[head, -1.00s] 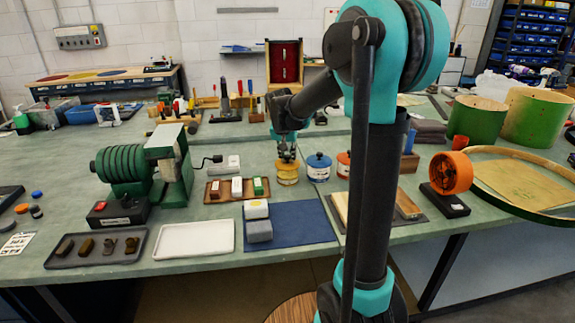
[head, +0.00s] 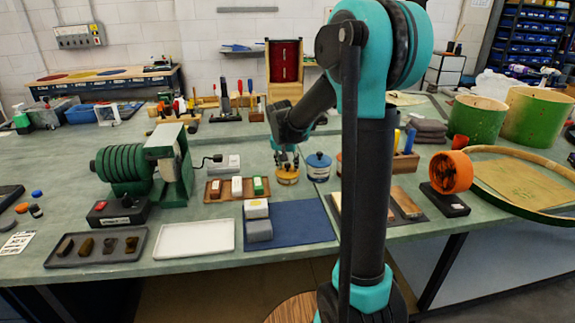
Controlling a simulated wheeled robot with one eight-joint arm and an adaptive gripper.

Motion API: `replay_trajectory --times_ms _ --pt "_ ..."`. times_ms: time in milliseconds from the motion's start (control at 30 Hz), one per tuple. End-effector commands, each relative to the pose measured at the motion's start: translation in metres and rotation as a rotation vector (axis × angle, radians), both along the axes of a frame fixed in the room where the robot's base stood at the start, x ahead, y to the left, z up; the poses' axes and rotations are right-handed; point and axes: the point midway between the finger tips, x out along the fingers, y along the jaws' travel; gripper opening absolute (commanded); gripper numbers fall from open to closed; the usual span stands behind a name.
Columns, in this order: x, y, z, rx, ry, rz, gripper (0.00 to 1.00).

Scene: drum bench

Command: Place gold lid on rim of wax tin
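The wax tin (head: 288,179) is a small round yellow tin with a pale label. It stands upright on the bench behind the blue mat, left of a blue-lidded tin. My gripper (head: 287,164) points down directly over it, with its fingertips at the tin's top. The fingers look spread apart, but they are too small to tell whether they grip anything. I cannot make out the gold lid as a separate piece; the tin's top is yellow-gold and partly behind the fingers.
The blue-lidded tin (head: 318,167) stands close on the right. An orange tin (head: 339,163) is mostly behind my arm. A brown tray (head: 215,190) with small blocks lies left. The blue mat (head: 305,222) in front holds stacked blocks. A green machine (head: 165,165) stands further left.

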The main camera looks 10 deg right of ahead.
Motion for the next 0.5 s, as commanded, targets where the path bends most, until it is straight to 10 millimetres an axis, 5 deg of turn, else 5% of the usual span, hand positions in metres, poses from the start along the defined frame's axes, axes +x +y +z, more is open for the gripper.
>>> replay_trajectory --times_ms 267,500 --pt "-0.002 0.001 0.008 0.000 0.000 0.001 0.41" --pt "-0.017 0.007 0.047 0.000 0.000 0.001 0.41"
